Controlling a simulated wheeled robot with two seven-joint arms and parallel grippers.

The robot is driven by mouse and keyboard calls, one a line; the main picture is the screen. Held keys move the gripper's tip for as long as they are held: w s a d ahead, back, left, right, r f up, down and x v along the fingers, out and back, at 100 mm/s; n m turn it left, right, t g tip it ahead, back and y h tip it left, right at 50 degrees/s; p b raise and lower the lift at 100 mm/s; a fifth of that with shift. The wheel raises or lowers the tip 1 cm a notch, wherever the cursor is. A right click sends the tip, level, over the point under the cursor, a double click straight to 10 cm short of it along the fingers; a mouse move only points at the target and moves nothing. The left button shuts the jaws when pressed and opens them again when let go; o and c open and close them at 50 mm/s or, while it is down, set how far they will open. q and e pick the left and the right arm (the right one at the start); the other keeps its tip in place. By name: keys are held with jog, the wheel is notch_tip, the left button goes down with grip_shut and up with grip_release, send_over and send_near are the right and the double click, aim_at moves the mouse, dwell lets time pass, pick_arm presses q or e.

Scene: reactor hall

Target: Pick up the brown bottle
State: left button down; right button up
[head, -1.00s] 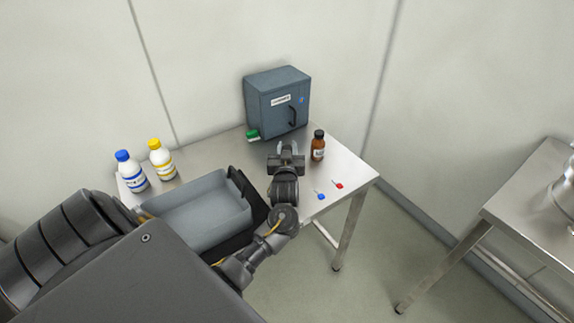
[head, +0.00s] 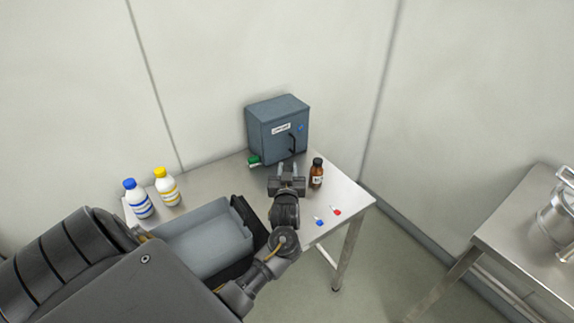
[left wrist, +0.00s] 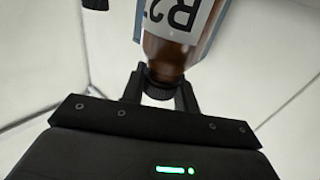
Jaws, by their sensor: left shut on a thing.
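The brown bottle (head: 317,173), with a black cap and a white label, shows upright at the table's right end in the head view. It also shows in the left wrist view (left wrist: 165,53), close up, label toward the camera, its cap between the fingers. My left gripper (head: 287,170) is shut on it by the wrist view. In the head view the bottle appears just right of the fingers, and contact cannot be made out there. Whether its base touches the table is unclear. My right gripper is not in view.
A grey cabinet (head: 266,133) stands behind. A green item (head: 254,160) lies by it. Blue-capped (head: 139,202) and yellow-capped (head: 167,188) bottles stand left, near a grey tray (head: 205,245). Blue (head: 319,222) and red (head: 336,211) small items lie in front. Another table (head: 500,235) stands right.

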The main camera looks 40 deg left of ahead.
pick_arm(q)
jog(key=s+d+r+p, duration=0.8)
jog(key=d+p, duration=0.1)
jog(key=p, duration=0.1)
jog(key=shift+s+p, duration=0.3)
jog(key=shift+s, duration=0.1)
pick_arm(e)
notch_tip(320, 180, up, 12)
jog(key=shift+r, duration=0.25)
